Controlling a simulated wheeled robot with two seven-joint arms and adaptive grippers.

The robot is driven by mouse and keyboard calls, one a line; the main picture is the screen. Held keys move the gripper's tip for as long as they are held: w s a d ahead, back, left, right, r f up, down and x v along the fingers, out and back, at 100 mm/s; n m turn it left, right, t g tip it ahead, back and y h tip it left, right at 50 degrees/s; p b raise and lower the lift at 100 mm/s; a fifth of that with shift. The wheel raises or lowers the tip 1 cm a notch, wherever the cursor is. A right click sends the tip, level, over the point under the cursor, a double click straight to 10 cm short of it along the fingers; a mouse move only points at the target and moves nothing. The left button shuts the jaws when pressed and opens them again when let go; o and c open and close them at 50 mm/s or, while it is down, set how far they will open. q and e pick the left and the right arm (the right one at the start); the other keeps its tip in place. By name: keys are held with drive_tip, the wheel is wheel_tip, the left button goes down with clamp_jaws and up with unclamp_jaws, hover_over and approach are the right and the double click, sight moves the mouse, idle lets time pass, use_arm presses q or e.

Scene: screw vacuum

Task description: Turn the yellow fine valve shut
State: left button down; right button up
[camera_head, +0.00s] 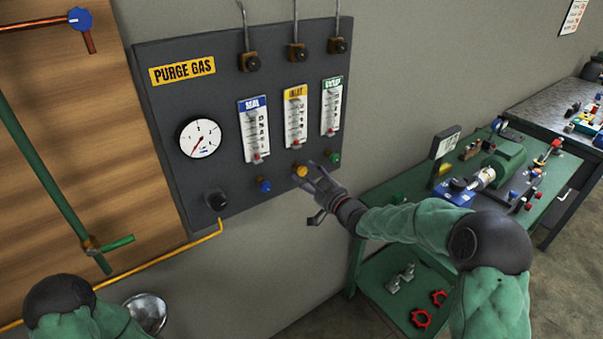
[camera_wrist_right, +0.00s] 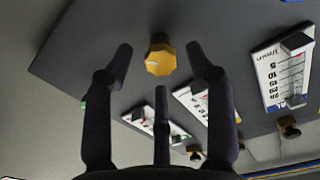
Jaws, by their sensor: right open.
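The yellow fine valve (camera_head: 300,171) is a small knob on the lower edge of the dark purge gas panel (camera_head: 170,130), below the yellow-labelled flow meter (camera_head: 296,115). In the right wrist view the yellow knob (camera_wrist_right: 160,55) is faceted and sits between and just beyond the fingertips. My right gripper (camera_head: 312,182) is open at the knob; in the wrist view its fingers (camera_wrist_right: 160,62) stand on both sides with gaps and do not touch it. My left arm shows at the bottom left in the head view; its gripper is out of view.
A blue knob (camera_head: 264,185) and a green knob (camera_head: 334,159) flank the yellow one. A black regulator knob (camera_head: 216,200) and a pressure gauge (camera_head: 200,138) are further left. A green workbench (camera_head: 400,215) with equipment stands at right. A yellow pipe (camera_head: 150,260) runs below the panel.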

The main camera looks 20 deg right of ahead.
sight(303, 173)
drive_tip(key=shift+x, duration=1.75)
clamp_jaws()
